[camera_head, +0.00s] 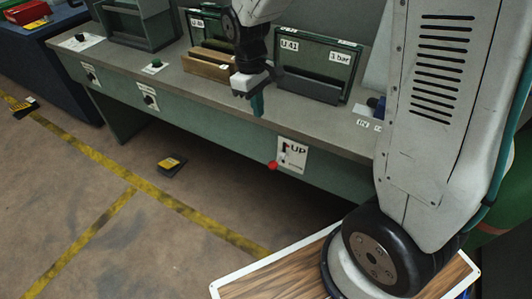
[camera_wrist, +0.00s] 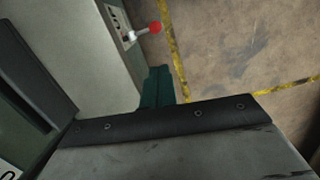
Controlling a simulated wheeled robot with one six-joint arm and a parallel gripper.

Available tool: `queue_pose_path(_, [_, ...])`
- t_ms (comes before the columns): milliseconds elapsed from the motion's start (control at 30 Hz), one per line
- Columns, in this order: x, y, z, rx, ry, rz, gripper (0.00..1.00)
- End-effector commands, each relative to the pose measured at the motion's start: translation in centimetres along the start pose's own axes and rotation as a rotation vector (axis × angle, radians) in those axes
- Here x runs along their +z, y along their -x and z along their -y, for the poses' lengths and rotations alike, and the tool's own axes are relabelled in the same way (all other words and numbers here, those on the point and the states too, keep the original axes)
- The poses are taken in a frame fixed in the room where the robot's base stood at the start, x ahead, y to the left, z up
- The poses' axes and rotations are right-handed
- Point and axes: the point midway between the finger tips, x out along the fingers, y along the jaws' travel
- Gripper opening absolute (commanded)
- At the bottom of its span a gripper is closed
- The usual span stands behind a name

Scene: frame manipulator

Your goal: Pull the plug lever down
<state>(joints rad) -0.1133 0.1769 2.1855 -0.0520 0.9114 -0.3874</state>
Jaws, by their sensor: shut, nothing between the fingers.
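The plug lever has a red ball knob (camera_head: 272,165) and sticks out from a white plate (camera_head: 293,157) marked "UP" on the green front face of the bench. In the wrist view the red knob (camera_wrist: 155,28) and its pale rod stand out beside the plate (camera_wrist: 119,22), at the top. My gripper (camera_head: 257,105) points down with its teal fingers together and empty. It is above the bench's front edge, higher than the knob and apart from it. In the wrist view the fingertips (camera_wrist: 158,88) are below the knob in the picture, with a gap between.
The grey bench top (camera_head: 190,82) carries a green frame (camera_head: 308,68) marked "U 41" and a wooden block (camera_head: 208,66) behind my gripper. Other switch plates (camera_head: 149,97) are further left on the front. The floor (camera_head: 105,215) before the bench is mostly clear.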

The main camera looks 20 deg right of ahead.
Motion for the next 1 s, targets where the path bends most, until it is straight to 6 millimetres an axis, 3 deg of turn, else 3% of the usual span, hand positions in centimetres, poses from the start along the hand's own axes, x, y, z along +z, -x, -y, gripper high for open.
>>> queue_pose_path(100, [-2.2,-3.0,-0.4,-0.008,0.056,0.028,0.0])
queue_pose_path(300, [-3.6,-5.0,-0.6,-0.012,0.097,0.042,0.0])
queue_pose_path(733, [-3.6,-5.5,-0.6,-0.012,0.098,0.043,0.0])
queue_pose_path(867, [-3.5,-7.0,-0.6,-0.013,0.097,0.044,0.0])
queue_pose_path(1000, [-3.4,-9.8,-0.5,-0.015,0.097,0.047,0.0])
